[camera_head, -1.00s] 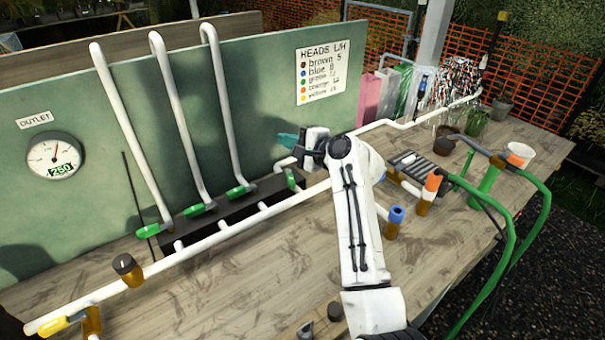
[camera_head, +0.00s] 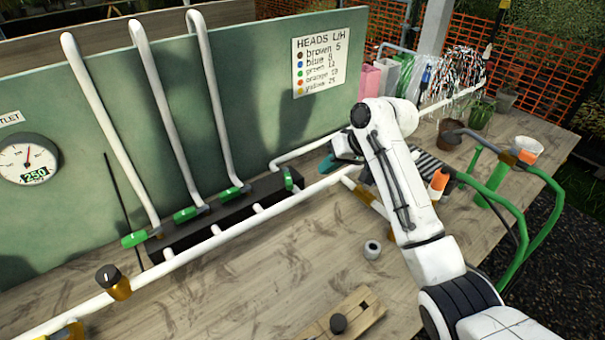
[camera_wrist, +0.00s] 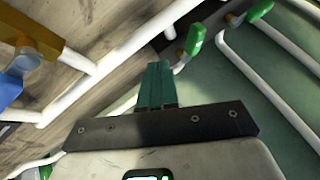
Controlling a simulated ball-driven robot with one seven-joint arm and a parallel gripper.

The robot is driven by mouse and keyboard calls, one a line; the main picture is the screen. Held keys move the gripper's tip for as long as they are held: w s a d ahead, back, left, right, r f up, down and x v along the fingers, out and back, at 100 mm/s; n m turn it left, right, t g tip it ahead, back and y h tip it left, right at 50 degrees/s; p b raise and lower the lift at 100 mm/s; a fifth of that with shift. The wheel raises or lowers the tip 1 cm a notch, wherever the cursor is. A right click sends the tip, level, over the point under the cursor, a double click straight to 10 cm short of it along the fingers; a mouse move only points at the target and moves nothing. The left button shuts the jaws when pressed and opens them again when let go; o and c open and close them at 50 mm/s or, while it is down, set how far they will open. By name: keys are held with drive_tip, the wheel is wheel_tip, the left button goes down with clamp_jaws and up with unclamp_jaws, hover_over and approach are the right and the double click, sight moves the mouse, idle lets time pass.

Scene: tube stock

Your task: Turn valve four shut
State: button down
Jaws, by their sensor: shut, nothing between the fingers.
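A dark manifold (camera_head: 215,222) on the bench carries a row of green valve handles. The first (camera_head: 134,239), second (camera_head: 186,214) and third (camera_head: 230,191) from the left lie sideways at the feet of upright white pipes. The fourth handle (camera_head: 288,179), at the right end, stands upright; no number is readable on it. My gripper (camera_head: 325,163) is shut and empty, with teal fingers, just right of the fourth handle and apart from it. In the wrist view the shut fingers (camera_wrist: 155,85) point towards a green handle (camera_wrist: 195,38), which seems to be the fourth, with a gap between.
A white pipe (camera_head: 222,238) runs along the manifold's front. A brass fitting with a dark knob (camera_head: 112,282) stands on it at the left. A pressure gauge (camera_head: 27,160) is on the green panel.

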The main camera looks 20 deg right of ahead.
sight(287, 177)
drive_tip(key=a+f, duration=0.1)
drive_tip(key=w+a+f+p, duration=0.1)
drive_tip(key=a, duration=0.1)
drive_tip(key=w+a+f, duration=0.1)
drive_tip(key=shift+w+a+f, duration=0.1)
drive_tip(key=shift+a+f, duration=0.05)
drive_tip(key=shift+a, duration=0.2)
drive_tip(key=shift+a+f, duration=0.1)
drive_tip(key=shift+a, duration=0.5)
drive_tip(key=shift+w+a, duration=0.1)
drive_tip(key=shift+a, duration=0.1)
